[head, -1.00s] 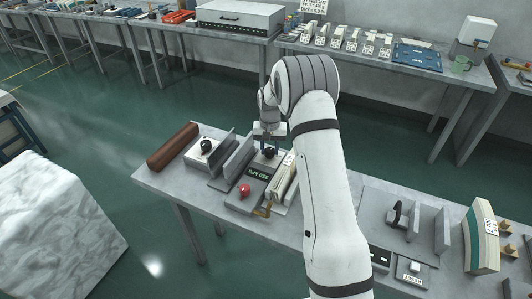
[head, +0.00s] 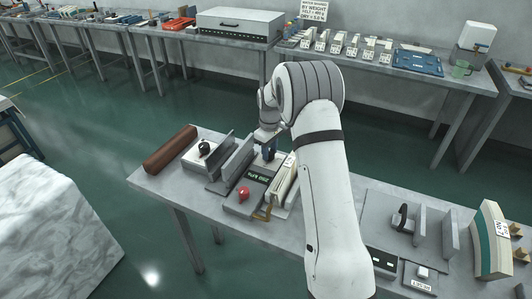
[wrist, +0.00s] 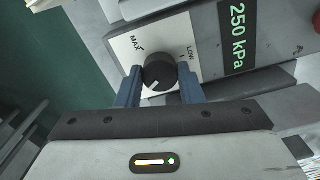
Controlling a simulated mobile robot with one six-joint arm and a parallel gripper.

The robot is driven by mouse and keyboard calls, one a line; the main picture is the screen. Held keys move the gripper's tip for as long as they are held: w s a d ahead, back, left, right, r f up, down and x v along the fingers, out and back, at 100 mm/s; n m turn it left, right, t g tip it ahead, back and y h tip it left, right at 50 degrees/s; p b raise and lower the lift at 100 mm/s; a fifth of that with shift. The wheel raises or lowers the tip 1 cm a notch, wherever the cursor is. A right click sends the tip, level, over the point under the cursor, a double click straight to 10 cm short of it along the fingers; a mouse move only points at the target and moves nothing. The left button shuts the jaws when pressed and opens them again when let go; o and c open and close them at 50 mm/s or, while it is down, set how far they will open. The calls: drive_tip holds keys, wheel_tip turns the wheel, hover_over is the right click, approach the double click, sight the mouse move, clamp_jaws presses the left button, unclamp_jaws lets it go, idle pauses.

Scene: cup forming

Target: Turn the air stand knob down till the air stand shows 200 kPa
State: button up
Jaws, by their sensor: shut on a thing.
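The air stand (head: 235,208) is on the near table, with a dark display (head: 257,174). In the wrist view the display (wrist: 238,38) reads 250 kPa in green. The round black knob (wrist: 159,72) sits on a white plate marked MAX on the left and LOW on the right. Its white pointer mark faces down-left in the wrist view. My gripper (wrist: 160,84) is shut on the knob, one blue finger on each side. In the head view my gripper (head: 268,153) is at the far end of the stand, and the knob is hidden there.
A red knob (head: 243,193) is at the stand's near end. Upright grey plates (head: 238,158) stand to its left, and a tan-edged block (head: 284,181) stands close to its right. A brown roll (head: 171,150) lies at the table's left end.

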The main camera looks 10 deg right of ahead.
sight(270, 152)
drive_tip(key=n, duration=0.3)
drive_tip(key=n+b, duration=0.1)
drive_tip(key=n, duration=0.2)
drive_tip(key=shift+w+r, duration=0.2)
idle(0.4)
drive_tip(key=o, duration=1)
drive_tip(key=shift+f, duration=0.15)
drive_tip(key=shift+s, duration=0.1)
drive_tip(key=shift+r, duration=3.9)
